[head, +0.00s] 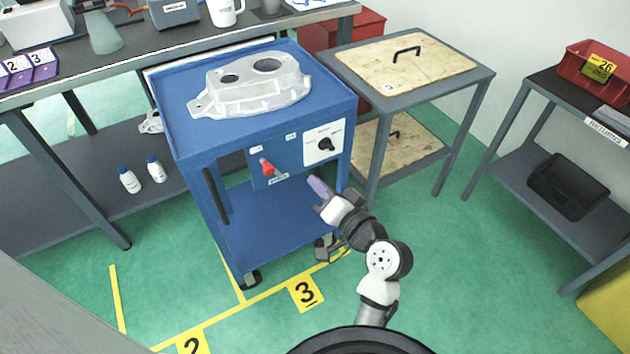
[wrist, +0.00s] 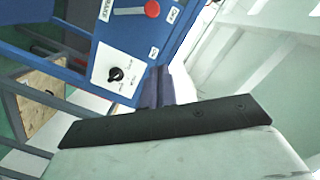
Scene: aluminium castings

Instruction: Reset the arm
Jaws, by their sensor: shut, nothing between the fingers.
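My gripper (head: 319,187) is in front of the right part of the blue cart (head: 255,230), near its control panel (head: 297,155), with a visible gap from the knobs. Its purple-grey fingers are together and empty; they also show in the wrist view (wrist: 158,88), partly hidden behind a dark bar of my own wrist. My arm bends up from the base at the bottom of the head view. The panel has a red handle (head: 267,167) and a black rotary knob (head: 326,144); the wrist view shows the red handle (wrist: 152,9) and the black knob (wrist: 115,74).
A grey aluminium casting (head: 250,88) lies on the cart's top. A grey table (head: 440,95) with a handled wooden board (head: 405,70) stands right of the cart. A shelf with a black bin (head: 567,186) is farther right. Green floor (head: 460,270) is clear between.

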